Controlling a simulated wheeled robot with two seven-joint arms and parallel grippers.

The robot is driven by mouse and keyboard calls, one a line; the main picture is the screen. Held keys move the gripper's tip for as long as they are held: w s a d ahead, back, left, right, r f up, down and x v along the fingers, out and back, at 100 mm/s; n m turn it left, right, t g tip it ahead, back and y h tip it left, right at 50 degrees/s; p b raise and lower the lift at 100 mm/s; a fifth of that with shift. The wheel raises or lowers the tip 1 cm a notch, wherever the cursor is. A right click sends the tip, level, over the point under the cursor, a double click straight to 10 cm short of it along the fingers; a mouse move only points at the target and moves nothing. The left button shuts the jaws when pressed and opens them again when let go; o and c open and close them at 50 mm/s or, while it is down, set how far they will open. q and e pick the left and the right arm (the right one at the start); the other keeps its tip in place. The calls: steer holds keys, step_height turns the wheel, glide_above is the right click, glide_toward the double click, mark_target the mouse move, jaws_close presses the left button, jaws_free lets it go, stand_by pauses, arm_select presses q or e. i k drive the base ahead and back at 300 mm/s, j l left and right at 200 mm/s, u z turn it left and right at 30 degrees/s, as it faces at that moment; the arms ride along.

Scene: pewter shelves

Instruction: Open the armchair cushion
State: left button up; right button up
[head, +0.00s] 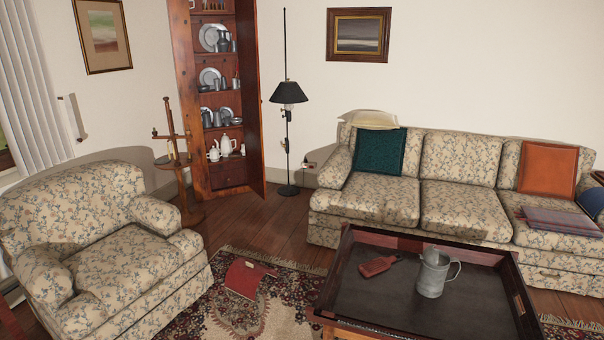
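The floral armchair (60,215) stands at the left of the head view, angled toward the middle of the room. Its seat cushion (125,262) lies flat between the two rounded arms and looks closed against the chair. Neither of my grippers shows in the head view, so I cannot see how they stand relative to the armchair.
A tray-top table (345,262) with a metal pitcher (432,275) and a red brush-like item (377,266) stands at front right. A red object (243,278) lies on the patterned rug (290,300). A floral sofa (455,200) is behind. Wooden floor (250,225) is clear between.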

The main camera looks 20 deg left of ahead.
mark_target(111, 273)
steer(key=i+j+u, duration=0.15)
steer(key=u, duration=0.3)
steer(key=i+u, duration=0.65)
steer(key=u, duration=0.25)
